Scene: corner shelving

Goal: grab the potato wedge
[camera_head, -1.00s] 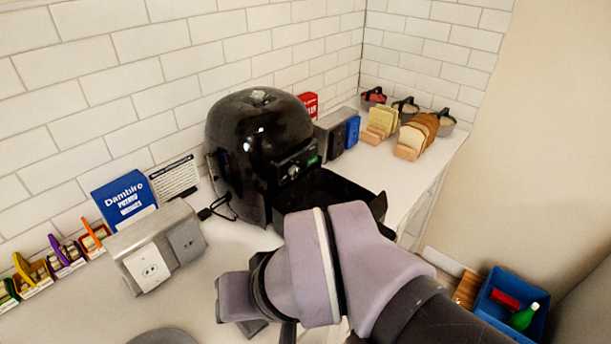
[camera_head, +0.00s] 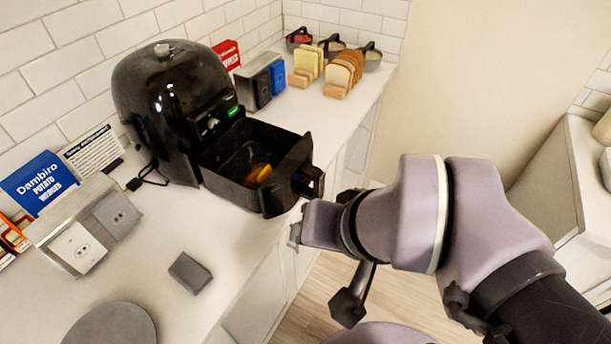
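An orange-yellow potato wedge (camera_head: 260,174) lies inside the pulled-out black drawer (camera_head: 285,190) of the air fryer (camera_head: 160,110). It is partly in the shadow of the drawer wall, and I cannot tell if it is one piece or more. My lilac arm stands to the right of the drawer, over the counter's front edge and the floor. The arm's end, near a small grey part (camera_head: 296,233), is close to the drawer handle and apart from the wedge. My gripper's fingers are not clear enough to show whether they are open or shut.
A grey block (camera_head: 190,272) and a round grey plate (camera_head: 112,325) lie on the counter (camera_head: 150,245). An outlet box (camera_head: 90,228) and a blue potato wedges box (camera_head: 38,183) stand left. Bread slices (camera_head: 345,72) and pots stand at the back. Wooden floor is clear below.

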